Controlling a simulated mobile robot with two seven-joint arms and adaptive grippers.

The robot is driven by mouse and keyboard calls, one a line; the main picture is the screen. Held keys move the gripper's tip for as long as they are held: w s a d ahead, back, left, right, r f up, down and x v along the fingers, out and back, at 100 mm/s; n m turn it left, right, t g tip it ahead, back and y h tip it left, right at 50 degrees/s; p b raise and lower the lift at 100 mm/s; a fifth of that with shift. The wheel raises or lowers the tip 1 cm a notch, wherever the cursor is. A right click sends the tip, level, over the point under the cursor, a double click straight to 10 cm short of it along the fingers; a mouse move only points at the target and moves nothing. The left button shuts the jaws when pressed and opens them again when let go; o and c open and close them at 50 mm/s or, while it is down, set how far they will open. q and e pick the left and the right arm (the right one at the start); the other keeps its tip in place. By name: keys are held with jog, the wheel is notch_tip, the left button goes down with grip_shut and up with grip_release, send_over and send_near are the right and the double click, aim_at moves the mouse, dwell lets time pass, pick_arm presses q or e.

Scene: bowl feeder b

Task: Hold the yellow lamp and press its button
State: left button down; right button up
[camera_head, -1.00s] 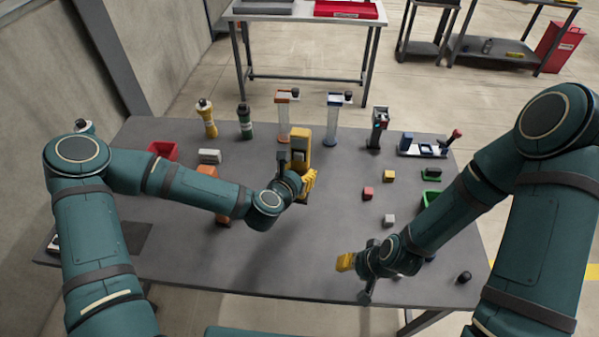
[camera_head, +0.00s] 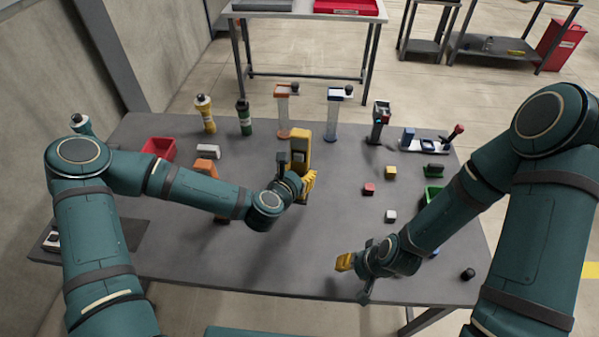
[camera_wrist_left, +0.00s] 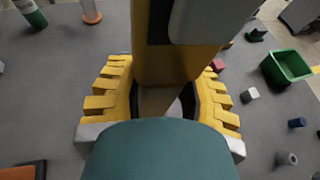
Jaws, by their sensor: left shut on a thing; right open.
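The yellow lamp (camera_head: 300,148) stands upright in my left gripper (camera_head: 304,184), near the middle of the table. In the left wrist view the yellow fingers (camera_wrist_left: 165,100) close on both sides of the lamp's yellow body (camera_wrist_left: 168,66). A dark and grey part shows on the lamp's upper side. I cannot make out its button. My right gripper (camera_head: 352,268) is open and empty above the table's front right area, apart from the lamp.
Bottles (camera_head: 205,114), dispensers (camera_head: 333,115) and a black device (camera_head: 379,122) line the back of the table (camera_head: 290,270). A red bin (camera_head: 160,148) is at left, a green bin (camera_head: 433,194) at right. Small blocks (camera_head: 390,173) lie right of the lamp. The front middle is clear.

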aim_at(346, 276)
pick_arm(q)
jog(key=shift+f+b, duration=1.7)
jog(key=shift+f, duration=0.4)
pick_arm(e)
jog(key=shift+a+f, duration=0.1)
jog(key=shift+f, duration=1.85)
